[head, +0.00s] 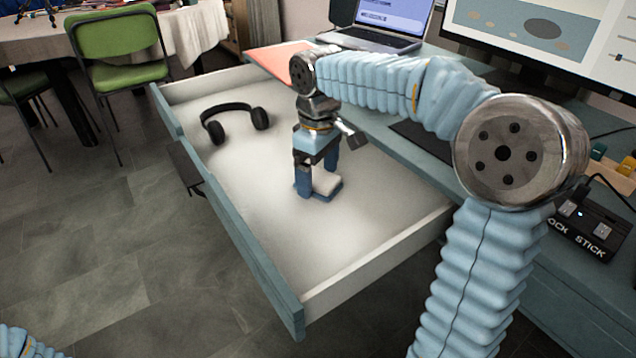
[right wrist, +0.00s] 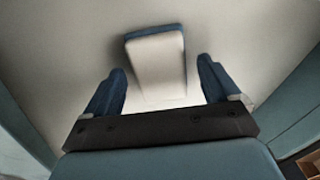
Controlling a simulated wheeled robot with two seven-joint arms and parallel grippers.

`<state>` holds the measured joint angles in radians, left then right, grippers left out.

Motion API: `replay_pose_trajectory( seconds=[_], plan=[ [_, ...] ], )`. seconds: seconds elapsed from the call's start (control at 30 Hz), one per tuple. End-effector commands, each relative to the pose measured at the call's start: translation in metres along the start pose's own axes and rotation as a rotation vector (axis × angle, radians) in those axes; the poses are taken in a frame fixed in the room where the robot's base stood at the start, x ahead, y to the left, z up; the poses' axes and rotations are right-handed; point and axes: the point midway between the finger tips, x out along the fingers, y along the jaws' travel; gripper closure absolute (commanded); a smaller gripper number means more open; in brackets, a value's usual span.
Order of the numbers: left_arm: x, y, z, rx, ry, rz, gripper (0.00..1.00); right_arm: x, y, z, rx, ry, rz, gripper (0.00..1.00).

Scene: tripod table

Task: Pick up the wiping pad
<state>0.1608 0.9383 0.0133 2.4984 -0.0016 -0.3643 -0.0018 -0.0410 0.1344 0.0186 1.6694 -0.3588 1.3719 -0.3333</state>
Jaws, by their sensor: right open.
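The wiping pad (head: 326,185) lies flat in the open drawer, with a pale top and a blue edge. In the right wrist view the pad (right wrist: 157,65) sits just ahead of and between the two blue fingers. My right gripper (head: 317,180) points down into the drawer at the pad, and one finger hides part of it. In the right wrist view the gripper (right wrist: 163,82) is open with its fingers apart on either side of the pad's near end. I cannot tell whether they touch it. My left gripper is not in view; only a bit of my left arm shows.
The pale drawer (head: 375,265) is pulled out from the blue-green desk (head: 545,285). Black headphones (head: 235,122) lie in its far left part. A laptop (head: 385,25), a monitor (head: 560,30) and a black box (head: 590,230) stand on the desk. A green chair (head: 120,45) stands back left.

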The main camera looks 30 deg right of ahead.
Motion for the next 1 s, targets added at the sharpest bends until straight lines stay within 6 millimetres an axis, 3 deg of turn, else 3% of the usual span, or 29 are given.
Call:
replay_pose_trajectory(
  seconds=[0.13,0.5,0.77,0.93,1.0],
  plan=[
    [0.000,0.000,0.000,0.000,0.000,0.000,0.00,0.000,0.000,0.000,0.000,0.000,0.000,0.14],
    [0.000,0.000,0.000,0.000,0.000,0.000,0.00,-0.001,0.000,0.000,0.000,0.000,0.000,0.70],
    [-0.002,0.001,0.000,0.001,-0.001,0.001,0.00,-0.006,0.000,0.000,0.000,0.000,0.000,0.71],
    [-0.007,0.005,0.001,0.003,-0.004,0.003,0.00,-0.036,0.000,-0.001,0.000,0.004,0.002,0.71],
    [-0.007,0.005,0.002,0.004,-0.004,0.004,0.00,-0.050,-0.014,0.003,-0.005,0.004,0.002,0.71]
  ],
)
